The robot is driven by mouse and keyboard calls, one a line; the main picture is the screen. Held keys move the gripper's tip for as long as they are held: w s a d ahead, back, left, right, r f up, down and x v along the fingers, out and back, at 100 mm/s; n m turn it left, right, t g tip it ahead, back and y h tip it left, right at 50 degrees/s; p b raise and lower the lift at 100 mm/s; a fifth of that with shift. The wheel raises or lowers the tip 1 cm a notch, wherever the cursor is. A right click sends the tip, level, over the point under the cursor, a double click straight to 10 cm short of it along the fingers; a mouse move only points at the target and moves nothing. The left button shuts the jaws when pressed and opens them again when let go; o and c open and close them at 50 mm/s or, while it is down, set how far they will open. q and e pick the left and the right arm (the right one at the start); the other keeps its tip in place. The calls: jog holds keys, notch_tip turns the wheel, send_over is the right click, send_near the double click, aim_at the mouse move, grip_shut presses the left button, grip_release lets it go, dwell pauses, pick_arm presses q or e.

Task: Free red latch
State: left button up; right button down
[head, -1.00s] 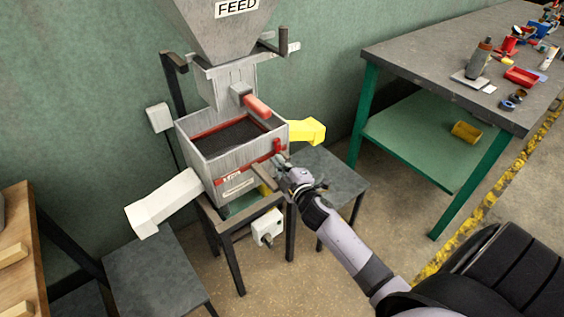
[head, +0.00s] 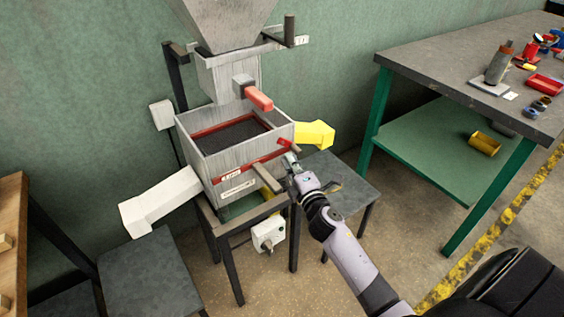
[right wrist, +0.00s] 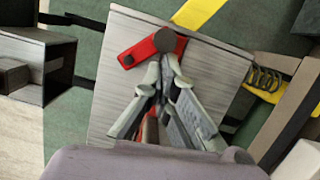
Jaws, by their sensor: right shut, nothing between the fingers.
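The red latch (head: 289,144) sits at the front right corner of the grey sieve box (head: 243,170), by the end of the red front strip. In the right wrist view the latch (right wrist: 142,52) is a short red bar with a dark round pivot, lying at a slant on the box's grey face. My right gripper (head: 290,159) is just below the latch in the head view. In the right wrist view its fingers (right wrist: 168,62) are shut and empty, with their tips at or very near the pivot end; contact cannot be told. My left gripper is out of view.
A red-handled lever (head: 259,99) sticks out above the box. A yellow spout (head: 316,134) is to the right, a white chute (head: 160,202) to the left. A dark stool (head: 335,180) stands behind my right gripper. A workbench (head: 440,70) holds tools.

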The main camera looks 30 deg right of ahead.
jog(key=shift+d, duration=0.35)
dwell(1.4)
jog(key=s+a, duration=0.2)
jog(key=s, duration=0.9)
jog(key=shift+s+f, duration=0.15)
jog(key=shift+s, duration=0.25)
